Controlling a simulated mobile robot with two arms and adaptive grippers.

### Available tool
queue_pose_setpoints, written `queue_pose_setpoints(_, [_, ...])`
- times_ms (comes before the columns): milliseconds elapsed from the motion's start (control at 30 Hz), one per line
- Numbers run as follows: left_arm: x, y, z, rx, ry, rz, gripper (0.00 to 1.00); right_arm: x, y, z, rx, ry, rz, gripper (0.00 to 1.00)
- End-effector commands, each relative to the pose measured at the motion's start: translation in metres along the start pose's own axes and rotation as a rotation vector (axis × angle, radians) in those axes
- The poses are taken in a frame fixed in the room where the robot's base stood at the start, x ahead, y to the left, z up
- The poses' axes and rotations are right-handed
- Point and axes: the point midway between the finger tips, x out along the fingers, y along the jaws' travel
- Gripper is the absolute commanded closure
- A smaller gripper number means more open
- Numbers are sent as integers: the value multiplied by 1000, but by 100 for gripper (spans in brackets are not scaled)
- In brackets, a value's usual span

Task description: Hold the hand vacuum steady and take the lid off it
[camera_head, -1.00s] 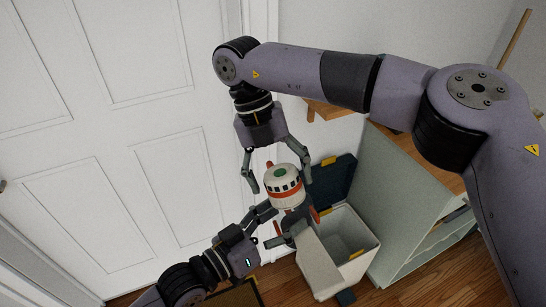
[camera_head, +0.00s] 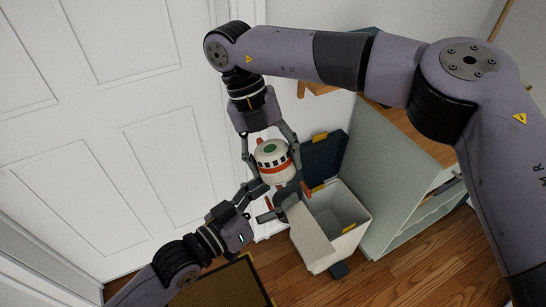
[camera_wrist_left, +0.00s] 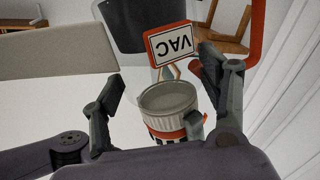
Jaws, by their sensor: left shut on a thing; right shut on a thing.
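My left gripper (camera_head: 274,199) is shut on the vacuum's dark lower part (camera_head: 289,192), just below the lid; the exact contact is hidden. In the left wrist view, a pale round cup-like part (camera_wrist_left: 168,98) with an orange band shows between the fingers of my left gripper (camera_wrist_left: 160,98). A VAC label (camera_wrist_left: 171,44) appears upside down beyond it. I cannot tell whether the lid is separated.
An open pale bin (camera_head: 355,213) with a dark lid (camera_head: 322,160) stands below right on the wooden floor. A pale green cabinet (camera_head: 385,190) is farther right. A white panelled door (camera_head: 110,130) fills the left.

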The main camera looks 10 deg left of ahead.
Motion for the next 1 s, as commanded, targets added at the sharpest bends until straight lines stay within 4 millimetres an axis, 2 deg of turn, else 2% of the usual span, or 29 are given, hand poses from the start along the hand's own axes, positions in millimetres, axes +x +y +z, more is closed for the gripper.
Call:
queue_pose_setpoints(233, [1, 4, -5, 0, 12, 9, 100, 0, 6, -2, -10, 0, 11, 74])
queue_pose_setpoints(367, [1, 5, -5, -1, 13, 10, 100, 0, 6, -2, -37, 0, 13, 75])
queue_pose_setpoints(433, [1, 5, -5, -1, 13, 11, 100, 0, 7, -3, -105, 0, 15, 75])
queue_pose_setpoints(1000, [1, 5, -6, -1, 16, 11, 100, -1, 5, -5, -1226, -18, 23, 75])
